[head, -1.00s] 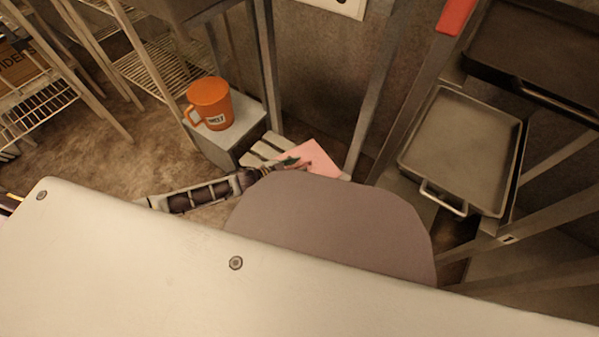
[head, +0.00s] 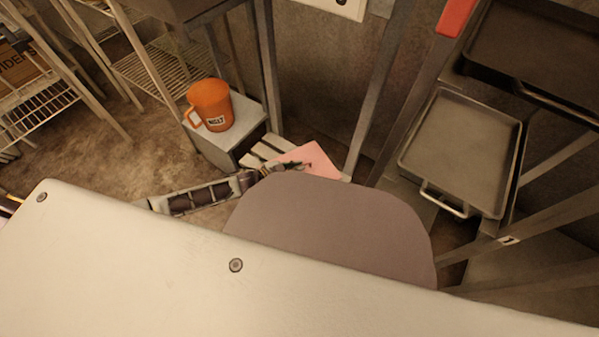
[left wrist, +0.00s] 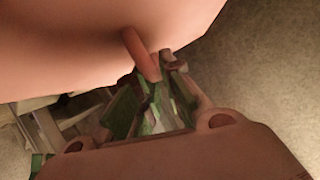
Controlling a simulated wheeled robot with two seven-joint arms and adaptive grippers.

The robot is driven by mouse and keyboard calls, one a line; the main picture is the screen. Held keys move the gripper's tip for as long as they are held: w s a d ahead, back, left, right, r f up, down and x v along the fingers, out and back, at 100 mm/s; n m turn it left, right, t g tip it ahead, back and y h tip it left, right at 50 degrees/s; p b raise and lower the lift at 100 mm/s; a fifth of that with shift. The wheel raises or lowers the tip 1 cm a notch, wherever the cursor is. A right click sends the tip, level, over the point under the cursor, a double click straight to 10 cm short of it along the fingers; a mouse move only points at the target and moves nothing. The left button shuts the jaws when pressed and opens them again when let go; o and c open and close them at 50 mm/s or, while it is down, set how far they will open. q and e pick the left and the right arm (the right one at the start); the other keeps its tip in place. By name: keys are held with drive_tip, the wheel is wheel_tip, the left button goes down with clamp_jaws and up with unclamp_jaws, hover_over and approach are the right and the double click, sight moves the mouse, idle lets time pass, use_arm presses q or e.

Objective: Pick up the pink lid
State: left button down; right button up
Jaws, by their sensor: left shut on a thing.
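In the head view the left gripper (head: 288,166) overlaps the lid's left part. My right gripper is not in view.
An orange mug (head: 210,104) stands on a grey box (head: 238,135) just behind the gripper. Metal posts stand behind the lid. A grey tray with a handle (head: 460,148) is at the right. Wire shelves (head: 40,105) stand at the left.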

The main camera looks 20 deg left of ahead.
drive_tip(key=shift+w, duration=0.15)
use_arm(q)
drive_tip(key=shift+r, duration=0.3)
drive_tip(key=shift+r+p, duration=0.75)
drive_tip(key=shift+r, duration=0.15)
drive_tip(key=shift+r+p, duration=1.95)
drive_tip(key=shift+r, duration=1.85)
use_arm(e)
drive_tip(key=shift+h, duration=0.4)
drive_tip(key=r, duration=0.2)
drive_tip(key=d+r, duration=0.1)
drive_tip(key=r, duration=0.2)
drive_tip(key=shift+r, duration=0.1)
